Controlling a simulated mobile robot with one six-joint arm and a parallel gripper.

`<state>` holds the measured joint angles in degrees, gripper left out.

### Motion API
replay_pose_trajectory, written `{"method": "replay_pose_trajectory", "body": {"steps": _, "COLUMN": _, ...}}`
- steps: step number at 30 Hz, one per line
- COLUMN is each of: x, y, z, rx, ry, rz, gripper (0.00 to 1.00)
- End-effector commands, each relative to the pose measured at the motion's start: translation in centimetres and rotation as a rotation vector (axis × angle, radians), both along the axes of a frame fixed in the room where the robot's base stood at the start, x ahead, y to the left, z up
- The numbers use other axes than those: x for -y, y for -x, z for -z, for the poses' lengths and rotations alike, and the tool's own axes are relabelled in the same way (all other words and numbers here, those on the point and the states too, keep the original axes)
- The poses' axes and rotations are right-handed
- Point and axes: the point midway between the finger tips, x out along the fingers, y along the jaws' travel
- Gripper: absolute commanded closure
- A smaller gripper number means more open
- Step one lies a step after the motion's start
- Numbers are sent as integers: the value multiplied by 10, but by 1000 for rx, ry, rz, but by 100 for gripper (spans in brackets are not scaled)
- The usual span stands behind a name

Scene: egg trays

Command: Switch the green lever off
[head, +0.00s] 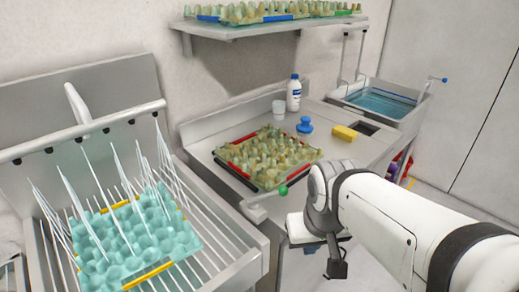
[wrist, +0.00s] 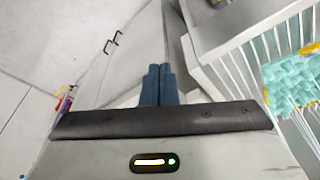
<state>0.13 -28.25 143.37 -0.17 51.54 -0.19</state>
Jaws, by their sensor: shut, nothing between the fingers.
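The green lever shows in the head view as a green ball knob (head: 283,190) on a short metal rod. It sticks out at the front edge of the counter, near the corner of the rinsing rack. My gripper (head: 337,265) is to the right of and below the knob in the head view, apart from it, with its fingers pointing down. In the wrist view the two dark blue fingers (wrist: 158,84) are together, with nothing between them. The lever does not show in the wrist view.
Left of the lever, water jets spray over a teal egg tray (head: 120,238) in a slatted rack (head: 215,245). A red-edged egg tray (head: 220,155), white bottle (head: 294,94), blue-capped jar (head: 304,126) and yellow sponge (head: 345,132) stand on the counter. A blue-knobbed lever (head: 444,80) is at the water basin.

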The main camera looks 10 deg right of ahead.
Motion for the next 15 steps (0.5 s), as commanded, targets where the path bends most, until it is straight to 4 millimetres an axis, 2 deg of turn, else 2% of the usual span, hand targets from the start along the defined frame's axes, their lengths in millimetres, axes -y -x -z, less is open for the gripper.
{"method": "replay_pose_trajectory", "body": {"steps": 5, "x": 0, "y": -4, "z": -3, "rx": 0, "ry": -1, "rz": -2, "gripper": 100}}
{"method": "replay_pose_trajectory", "body": {"steps": 8, "x": -5, "y": -21, "z": -12, "rx": 3, "ry": -2, "rz": -5, "gripper": 100}}
{"method": "replay_pose_trajectory", "body": {"steps": 9, "x": -13, "y": -33, "z": -18, "rx": 6, "ry": -3, "rz": -4, "gripper": 100}}
{"method": "replay_pose_trajectory", "body": {"steps": 11, "x": -15, "y": -54, "z": -26, "rx": 10, "ry": -4, "rz": -12, "gripper": 100}}
{"method": "replay_pose_trajectory", "body": {"steps": 15, "x": -13, "y": -116, "z": -40, "rx": 28, "ry": -7, "rz": -34, "gripper": 100}}
